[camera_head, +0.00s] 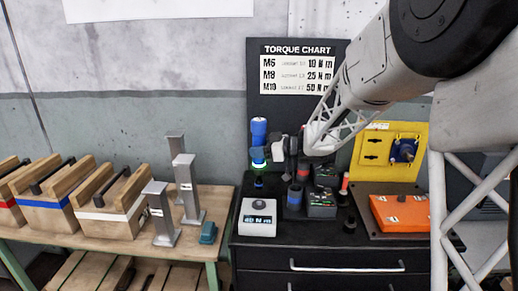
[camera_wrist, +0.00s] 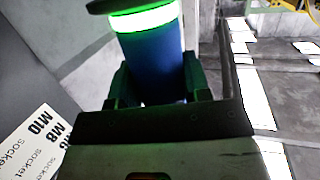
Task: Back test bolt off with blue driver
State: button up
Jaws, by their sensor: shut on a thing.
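The blue driver (camera_head: 259,131) is upright in the head view, with a lit green ring near its lower part. My gripper (camera_head: 274,151) is shut on it from the right side. In the wrist view the driver's blue body (camera_wrist: 152,62) stands between both fingers of my gripper (camera_wrist: 163,88), and its green ring glows above them. Below the driver is the tester (camera_head: 257,219), a white box with a dark display whose digits are hard to read. A small dark and blue piece shows between driver and tester. I cannot tell whether the driver touches the test bolt.
A black torque chart (camera_head: 297,65) hangs behind. Right of the tester stand a blue-ringed cup (camera_head: 294,197), black battery-like blocks (camera_head: 321,206) and a red-topped tool. An orange case (camera_head: 401,213) lies further right, before a yellow panel (camera_head: 372,150). Wooden crates (camera_head: 112,205) and grey posts stand left.

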aim_at(265, 164)
jog(key=shift+f, duration=3.95)
dwell(0.6)
jog(key=shift+r, duration=0.1)
dwell(0.5)
jog(key=shift+r, duration=2.5)
